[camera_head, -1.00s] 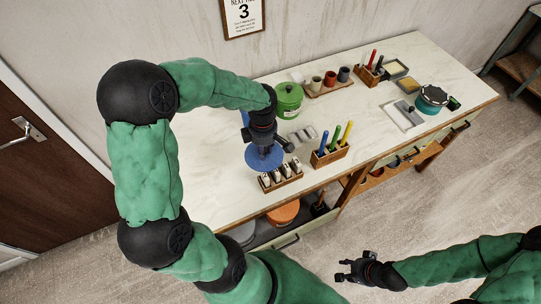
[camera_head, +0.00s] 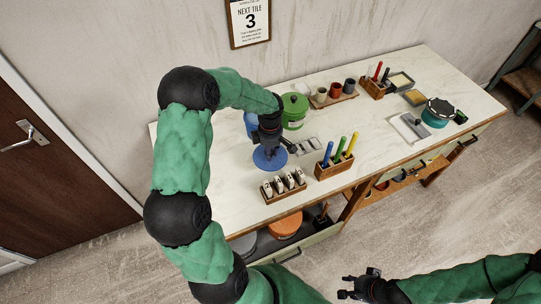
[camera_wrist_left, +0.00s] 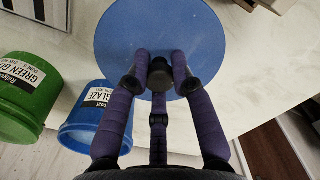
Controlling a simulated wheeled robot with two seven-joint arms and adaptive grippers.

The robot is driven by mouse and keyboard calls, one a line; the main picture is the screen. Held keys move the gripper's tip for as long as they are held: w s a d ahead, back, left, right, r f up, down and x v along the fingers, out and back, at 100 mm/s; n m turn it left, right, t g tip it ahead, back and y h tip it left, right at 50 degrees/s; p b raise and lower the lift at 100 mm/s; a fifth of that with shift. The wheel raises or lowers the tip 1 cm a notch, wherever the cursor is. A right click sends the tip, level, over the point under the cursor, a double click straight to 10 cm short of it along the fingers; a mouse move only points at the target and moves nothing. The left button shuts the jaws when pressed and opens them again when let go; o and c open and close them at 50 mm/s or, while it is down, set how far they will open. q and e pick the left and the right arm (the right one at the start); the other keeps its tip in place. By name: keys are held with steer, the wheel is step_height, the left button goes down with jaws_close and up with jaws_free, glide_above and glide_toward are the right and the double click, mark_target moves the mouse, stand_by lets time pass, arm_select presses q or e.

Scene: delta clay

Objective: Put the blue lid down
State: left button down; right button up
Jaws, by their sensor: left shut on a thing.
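The blue lid (camera_head: 270,158) is a flat round disc with a knob on top. My left gripper (camera_head: 268,136) is shut on its knob; the lid lies flat, at or just above the bench top, and I cannot tell whether it touches. In the left wrist view the lid (camera_wrist_left: 165,30) spreads out beyond the closed fingers (camera_wrist_left: 160,80). The blue glaze tub (camera_head: 250,122) stands behind the gripper, partly hidden; it also shows in the wrist view (camera_wrist_left: 85,125). My right gripper (camera_head: 352,286) is open and empty, low in front of the bench.
The green glaze pot (camera_head: 294,110) stands behind the lid. A small rack of white-topped tools (camera_head: 283,186) is close in front, and a wooden holder with coloured tools (camera_head: 334,166) stands to the right. The pale bench top (camera_head: 230,190) is clear to the left.

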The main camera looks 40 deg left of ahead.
arm_select(q)
steer(key=f, duration=0.1)
steer(key=w+a+f, duration=0.1)
steer(key=w+f, duration=0.1)
steer(key=shift+w+a+f, duration=0.15)
steer(key=shift+a, duration=0.2)
steer(key=shift+w+a+f, duration=0.1)
steer(key=shift+w+f, duration=0.05)
steer(key=shift+f, duration=1.55)
steer(key=shift+b, duration=0.3)
steer(key=shift+f, duration=0.15)
steer(key=c, duration=1.1)
jaws_free()
steer(key=shift+o, duration=0.2)
steer(key=shift+r, duration=0.25)
step_height(320, 180, up, 12)
steer(key=shift+f+p, duration=0.1)
steer(key=shift+p, duration=0.55)
